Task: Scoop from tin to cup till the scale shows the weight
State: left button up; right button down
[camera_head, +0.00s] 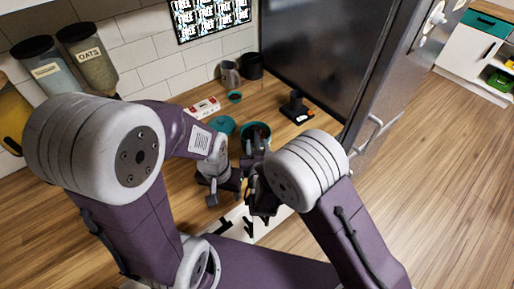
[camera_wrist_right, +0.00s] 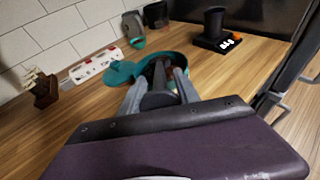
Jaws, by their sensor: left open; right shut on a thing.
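The open teal tin (camera_head: 244,128) stands on the counter with dark brown contents; it also shows in the right wrist view (camera_wrist_right: 181,60). Its teal lid (camera_head: 222,124) lies beside it. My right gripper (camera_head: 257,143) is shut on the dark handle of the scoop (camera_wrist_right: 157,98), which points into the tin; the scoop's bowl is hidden. A black cup (camera_wrist_right: 214,22) stands on the black scale (camera_head: 296,112), right of the tin. The scale's lit digits (camera_wrist_right: 231,42) are too small to read. My left gripper (camera_head: 224,190) is open and empty near the counter's front edge.
A white power strip (camera_head: 202,107) lies near the tiled wall. The dark fridge (camera_head: 325,50) stands behind the scale. Counter between tin and scale is clear.

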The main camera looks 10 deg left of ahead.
pick_arm(q)
jog(key=shift+f, duration=0.45)
pick_arm(e)
jog(key=shift+f, duration=0.2)
pick_arm(q)
notch_tip(320, 180, down, 3)
jog(key=b, duration=0.3)
pick_arm(e)
jog(key=shift+s+d+r+t+y, duration=0.1)
jog(key=shift+s+r+t+y, duration=0.15)
jog(key=shift+t, duration=0.3)
jog(key=shift+s+r+t+y, duration=0.15)
jog(key=shift+r+t, duration=0.15)
jog(key=shift+t, duration=0.25)
pick_arm(q)
jog(key=shift+r+p, duration=0.4)
jog(key=shift+r, duration=0.2)
pick_arm(e)
jog(key=shift+s+r, duration=0.2)
jog(key=shift+r, duration=1.6)
jog(key=shift+d, duration=0.1)
